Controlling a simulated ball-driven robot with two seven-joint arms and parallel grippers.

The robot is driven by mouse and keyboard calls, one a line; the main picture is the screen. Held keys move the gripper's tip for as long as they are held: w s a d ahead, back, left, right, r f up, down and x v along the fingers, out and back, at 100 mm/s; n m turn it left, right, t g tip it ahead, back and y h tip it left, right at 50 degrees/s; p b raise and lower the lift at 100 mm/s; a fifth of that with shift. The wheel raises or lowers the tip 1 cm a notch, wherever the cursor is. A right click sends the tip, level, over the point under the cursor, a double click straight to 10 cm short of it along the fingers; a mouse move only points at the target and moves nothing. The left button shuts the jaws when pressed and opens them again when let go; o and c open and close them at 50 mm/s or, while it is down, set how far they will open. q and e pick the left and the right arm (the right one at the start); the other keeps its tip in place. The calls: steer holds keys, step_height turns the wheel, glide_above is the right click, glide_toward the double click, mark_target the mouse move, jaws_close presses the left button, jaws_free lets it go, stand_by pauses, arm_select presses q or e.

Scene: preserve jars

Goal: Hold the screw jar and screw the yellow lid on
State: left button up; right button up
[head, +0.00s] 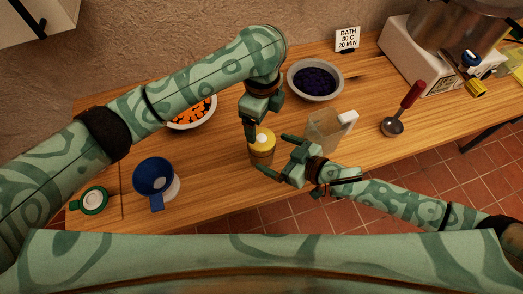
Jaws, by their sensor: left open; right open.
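The screw jar (261,157) stands on the wooden table near its front edge, brownish in colour. The yellow lid (263,138), with a pale round centre, sits at the top of the jar. I cannot tell whether it is threaded on or only resting. My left gripper (259,128) points down over the lid and is open, with a finger beside the lid's left edge. My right gripper (277,155) comes from the right at jar height and is open, its fingers spread toward the jar's right side. Whether any finger touches the jar or lid is unclear.
A blue funnel (152,174) and a green ring-shaped item (94,200) lie to the left. Bowls of orange pieces (191,113) and dark berries (316,80) stand behind. A clear jug (322,130), a red-handled ladle (404,108) and a white cooker (405,60) are to the right.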

steer(key=x, duration=0.6)
